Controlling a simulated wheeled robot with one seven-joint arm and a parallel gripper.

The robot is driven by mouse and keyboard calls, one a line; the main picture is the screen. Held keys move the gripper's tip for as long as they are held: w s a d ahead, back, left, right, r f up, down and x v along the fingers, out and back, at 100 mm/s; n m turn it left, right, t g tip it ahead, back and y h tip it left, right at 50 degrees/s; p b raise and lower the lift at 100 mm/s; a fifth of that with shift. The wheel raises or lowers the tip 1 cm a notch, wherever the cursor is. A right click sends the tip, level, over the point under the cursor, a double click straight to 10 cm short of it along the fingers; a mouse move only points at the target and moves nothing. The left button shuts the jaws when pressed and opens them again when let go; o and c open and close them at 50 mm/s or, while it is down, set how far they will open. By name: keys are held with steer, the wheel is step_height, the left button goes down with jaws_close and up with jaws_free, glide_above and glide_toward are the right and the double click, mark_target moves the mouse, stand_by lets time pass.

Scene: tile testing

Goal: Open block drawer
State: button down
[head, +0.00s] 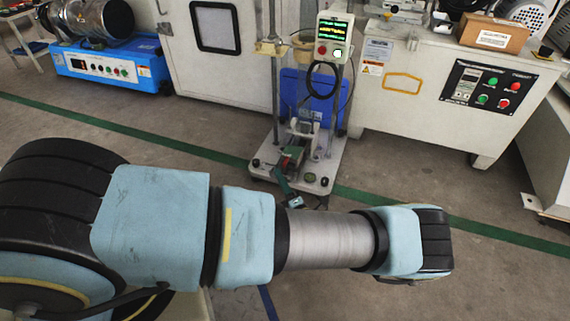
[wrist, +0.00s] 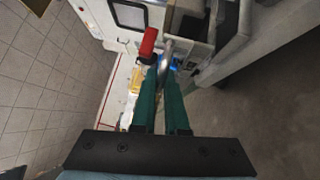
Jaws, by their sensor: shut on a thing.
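The tile tester (head: 312,150) stands on a pale base plate between the cabinets, with upright posts and a blue back panel. A small block-holding part with a red piece (head: 290,158) sits low on it; I cannot tell how far any drawer is open. My gripper (head: 284,184) shows as dark teal fingers at the front of this part, its rear hidden by my arm. In the wrist view, the green fingers of my gripper (wrist: 161,72) are close together on a grey metal handle (wrist: 167,52). The red piece (wrist: 148,43) is just left of the fingertips.
A control box (head: 333,40) is mounted on the tester. A white cabinet (head: 220,65) stands behind left, and a machine with buttons (head: 450,95) stands right. A blue unit (head: 110,68) is far left. Floor in front is open.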

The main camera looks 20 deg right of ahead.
steer(key=shift+f, duration=0.1)
steer(key=c, duration=1.2)
jaws_free()
steer(key=shift+s, duration=0.1)
steer(key=s, duration=0.3)
steer(key=s+f+p, duration=0.1)
steer(key=s, duration=0.3)
steer(key=s+p, duration=0.1)
steer(key=s, duration=0.2)
steer(key=shift+s+d+f, duration=0.15)
steer(key=shift+s+d, duration=0.1)
steer(key=shift+s, duration=0.05)
